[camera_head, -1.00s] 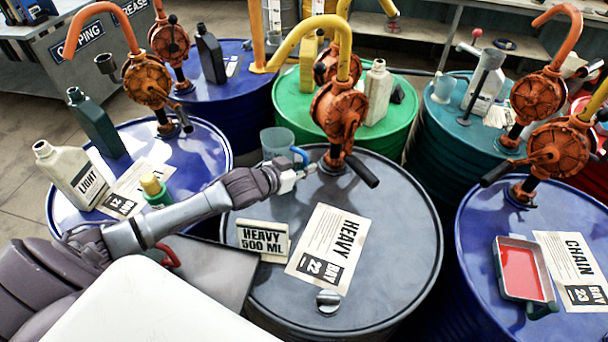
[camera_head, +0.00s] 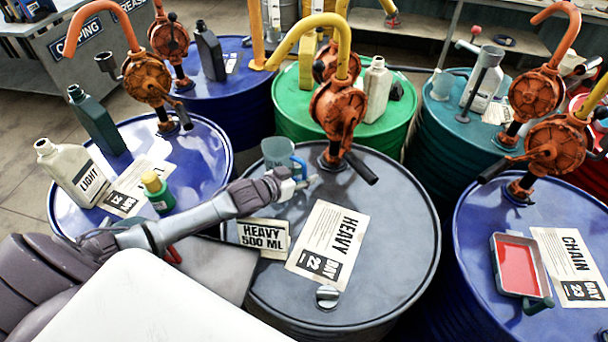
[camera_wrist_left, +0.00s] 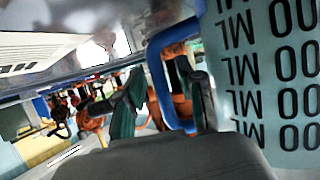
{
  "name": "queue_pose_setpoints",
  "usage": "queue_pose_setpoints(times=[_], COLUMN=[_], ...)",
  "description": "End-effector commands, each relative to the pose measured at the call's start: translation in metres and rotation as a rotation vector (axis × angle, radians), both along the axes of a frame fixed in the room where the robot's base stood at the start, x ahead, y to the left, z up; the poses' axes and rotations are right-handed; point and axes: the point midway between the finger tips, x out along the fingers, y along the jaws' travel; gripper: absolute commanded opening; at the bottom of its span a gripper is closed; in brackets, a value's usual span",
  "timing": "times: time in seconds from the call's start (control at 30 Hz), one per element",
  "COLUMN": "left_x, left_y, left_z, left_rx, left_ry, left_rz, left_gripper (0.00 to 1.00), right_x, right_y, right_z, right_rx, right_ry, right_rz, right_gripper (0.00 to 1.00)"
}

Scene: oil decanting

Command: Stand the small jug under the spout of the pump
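The small jug (camera_head: 277,153) is clear with a blue handle (camera_head: 299,167). It is at the back left of the grey drum (camera_head: 400,240), beside the pump (camera_head: 338,108). The pump's yellow spout (camera_head: 300,32) curves left, its end above the jug in the picture. I cannot tell whether the jug's base touches the drum. My left gripper (camera_head: 304,183) is at the handle. In the left wrist view its fingers (camera_wrist_left: 157,100) are on both sides of the blue handle bar (camera_wrist_left: 158,72), and the jug's printed wall (camera_wrist_left: 270,70) fills the right. My right gripper is out of view.
A "HEAVY 500 ML" sign (camera_head: 263,236), a bay card (camera_head: 327,242) and a metal cap (camera_head: 327,296) are on the grey drum. The pump's crank handle (camera_head: 361,167) sticks out right of the jug. The drum's right side is clear. Other drums with pumps stand around.

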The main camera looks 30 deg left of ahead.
Motion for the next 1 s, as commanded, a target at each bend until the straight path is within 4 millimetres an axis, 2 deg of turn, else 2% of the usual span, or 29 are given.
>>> queue_pose_setpoints(times=[0.27, 0.7, 1.0], left_x=[-0.002, -0.059, -0.067], left_y=[0.001, 0.018, 0.020], left_z=[0.003, 0.026, 0.032], left_rx=[0.001, 0.001, 0.000], left_ry=[0.001, 0.002, 0.000], left_rz=[0.000, 0.001, 0.001], left_gripper=[0.38, 0.38, 0.38], right_x=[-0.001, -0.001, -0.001], right_y=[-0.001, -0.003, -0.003], right_z=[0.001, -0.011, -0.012], right_rx=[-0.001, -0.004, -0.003], right_ry=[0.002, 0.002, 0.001], right_rz=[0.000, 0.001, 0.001], right_gripper=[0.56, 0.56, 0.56])
